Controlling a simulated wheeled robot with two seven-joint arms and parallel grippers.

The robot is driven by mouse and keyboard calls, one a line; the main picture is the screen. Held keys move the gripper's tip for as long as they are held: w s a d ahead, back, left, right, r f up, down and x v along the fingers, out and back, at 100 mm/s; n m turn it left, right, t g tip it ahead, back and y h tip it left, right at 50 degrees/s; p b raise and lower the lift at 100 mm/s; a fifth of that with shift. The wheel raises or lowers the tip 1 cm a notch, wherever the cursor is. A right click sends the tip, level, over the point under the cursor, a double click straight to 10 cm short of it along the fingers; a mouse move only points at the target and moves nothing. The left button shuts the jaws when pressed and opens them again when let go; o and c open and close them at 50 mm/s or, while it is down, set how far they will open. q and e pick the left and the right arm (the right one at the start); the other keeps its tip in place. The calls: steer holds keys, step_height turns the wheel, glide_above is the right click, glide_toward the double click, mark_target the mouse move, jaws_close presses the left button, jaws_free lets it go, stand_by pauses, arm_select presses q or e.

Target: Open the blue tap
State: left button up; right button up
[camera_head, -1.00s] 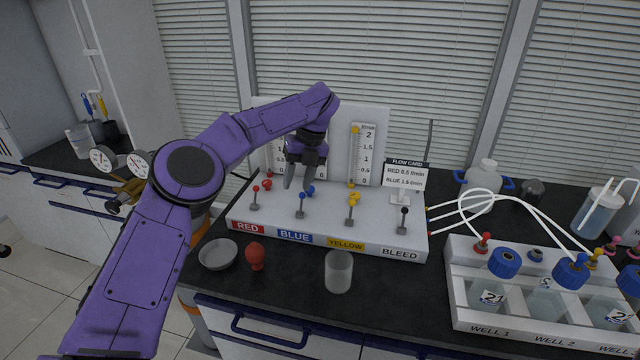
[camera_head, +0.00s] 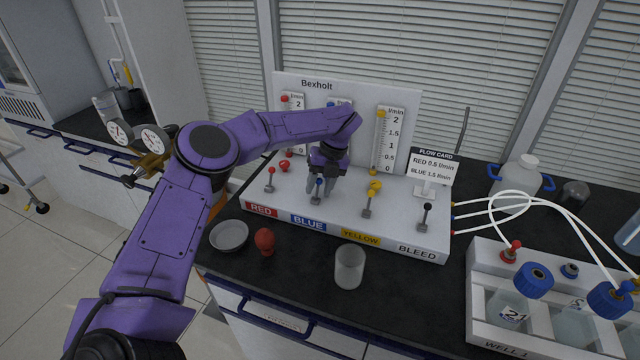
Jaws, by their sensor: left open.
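The blue tap (camera_head: 317,196) is a small lever with a blue tip on the white panel, above the BLUE label (camera_head: 308,222). My left gripper (camera_head: 321,190) points down at the blue tap from above. Its fingers are open, one on either side of the lever's tip as seen here. I cannot tell whether they touch it. The gripper hides the area behind the tap, including most of the blue flow gauge. My right gripper is not in view.
The red lever (camera_head: 270,181) stands left of the blue tap, and the yellow lever (camera_head: 367,206) and black bleed lever (camera_head: 424,216) stand right. A flow card (camera_head: 432,170) stands behind. A dish (camera_head: 229,235), a red bulb (camera_head: 265,241) and a beaker (camera_head: 349,267) sit in front.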

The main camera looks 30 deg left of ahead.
arm_select(q)
steer(key=shift+s+r, duration=0.25)
steer(key=shift+s, duration=0.15)
jaws_close()
steer(key=shift+w, duration=0.1)
steer(key=shift+f, duration=0.1)
steer(key=shift+f+b, duration=0.1)
steer(key=shift+b, duration=0.45)
steer(key=s+t+y+b, duration=0.1)
steer(key=t+b, duration=0.2)
steer(key=b, duration=0.7)
steer(key=s+n+t+y+b, duration=0.1)
steer(key=t+b, duration=0.3)
steer(key=b, duration=0.5)
steer(key=s+d+t+y+b, duration=0.1)
steer(key=s+t+b, duration=0.1)
steer(key=b, duration=0.8)
steer(key=shift+f+n+t+b, duration=0.2)
steer(key=shift+n+t+b, duration=0.15)
steer(key=shift+t, duration=0.55)
steer(key=shift+r+b, duration=0.15)
steer(key=shift+b, duration=0.5)
steer(key=shift+t, duration=0.3)
